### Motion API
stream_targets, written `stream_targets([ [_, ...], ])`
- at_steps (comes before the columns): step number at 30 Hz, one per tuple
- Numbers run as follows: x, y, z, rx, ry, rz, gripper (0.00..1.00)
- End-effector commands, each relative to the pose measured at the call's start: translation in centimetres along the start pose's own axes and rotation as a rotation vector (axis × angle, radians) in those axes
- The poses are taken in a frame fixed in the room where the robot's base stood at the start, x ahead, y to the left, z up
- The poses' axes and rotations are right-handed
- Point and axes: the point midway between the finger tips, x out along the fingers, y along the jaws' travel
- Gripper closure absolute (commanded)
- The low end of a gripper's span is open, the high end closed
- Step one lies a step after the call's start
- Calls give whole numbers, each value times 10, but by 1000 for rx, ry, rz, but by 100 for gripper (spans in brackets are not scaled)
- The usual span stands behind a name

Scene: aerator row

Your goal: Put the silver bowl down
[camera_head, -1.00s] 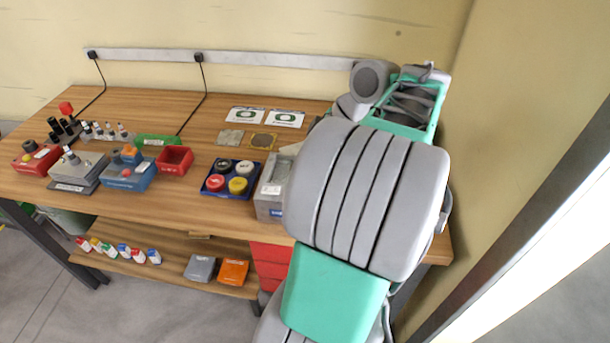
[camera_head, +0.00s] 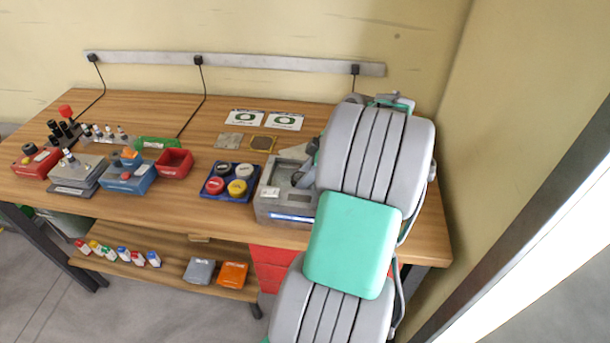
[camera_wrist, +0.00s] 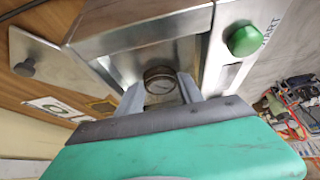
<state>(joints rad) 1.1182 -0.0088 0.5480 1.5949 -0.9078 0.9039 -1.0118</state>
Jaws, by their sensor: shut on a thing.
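In the wrist view, my gripper (camera_wrist: 160,92) is shut on a small round metal piece with a darker rim, which I take for the silver bowl (camera_wrist: 159,78). It is held between the two grey fingers, at the open recess of a grey metal machine (camera_wrist: 140,36). I cannot tell whether the bowl touches the recess floor. In the head view, the same machine (camera_head: 268,208) stands at the front right of the bench. My arm covers its right side, and the bowl cannot be made out there.
A green button (camera_wrist: 244,40) sits on the machine's face. Left of the machine are a blue tray (camera_head: 228,197) of coloured round caps, a red bin (camera_head: 175,164) and a blue box (camera_head: 128,180). Two white cards (camera_head: 284,121) lie behind. A wall rises close on the right.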

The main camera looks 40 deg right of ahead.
Motion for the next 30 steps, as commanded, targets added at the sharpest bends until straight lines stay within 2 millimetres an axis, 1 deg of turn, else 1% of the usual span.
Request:
stream_targets([
  [1, 2, 0, 1, 0, 0, 0, 56],
  [4, 1, 0, 1, 1, 0, 0, 48],
  [11, 0, 0, 0, 1, 0, 0, 47],
  [14, -5, 0, -1, 1, 0, 1, 47],
  [17, -21, 1, 0, 2, 0, 3, 47],
  [24, -86, 1, -1, 3, -1, 4, 47],
  [27, -106, 1, -1, 2, -1, 1, 47],
  [30, -118, 0, -1, 2, 0, 1, 47],
])
